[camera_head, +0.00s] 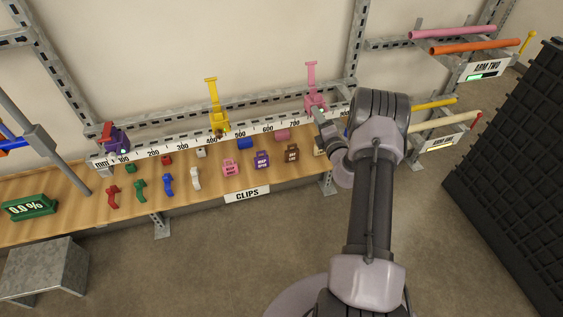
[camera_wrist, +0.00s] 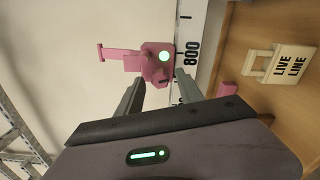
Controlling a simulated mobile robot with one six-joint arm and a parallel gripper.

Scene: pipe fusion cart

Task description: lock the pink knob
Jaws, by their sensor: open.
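The pink clamp (camera_head: 312,82) stands on the white ruler rail, with its handle pointing up, near the rail's right part. In the wrist view the pink clamp (camera_wrist: 135,58) lies just beyond my fingertips, beside the 800 mark. A small pink knob-like part (camera_wrist: 160,77) sticks out toward my gripper. My gripper (camera_wrist: 158,90) is open, its two grey fingers on either side of this part and apart from it, as far as I can tell. In the head view my gripper (camera_head: 321,116) is at the clamp's lower end, partly hidden by my wrist.
A yellow clamp (camera_head: 214,105) and a purple clamp with a red handle (camera_head: 117,138) stand farther left on the ruler rail (camera_head: 180,147). Several coloured clips and tags lie on the wooden bench (camera_head: 75,185). A cream LIVE LINE tag (camera_wrist: 283,67) lies right of the rail. Pipe racks (camera_head: 455,45) stand at right.

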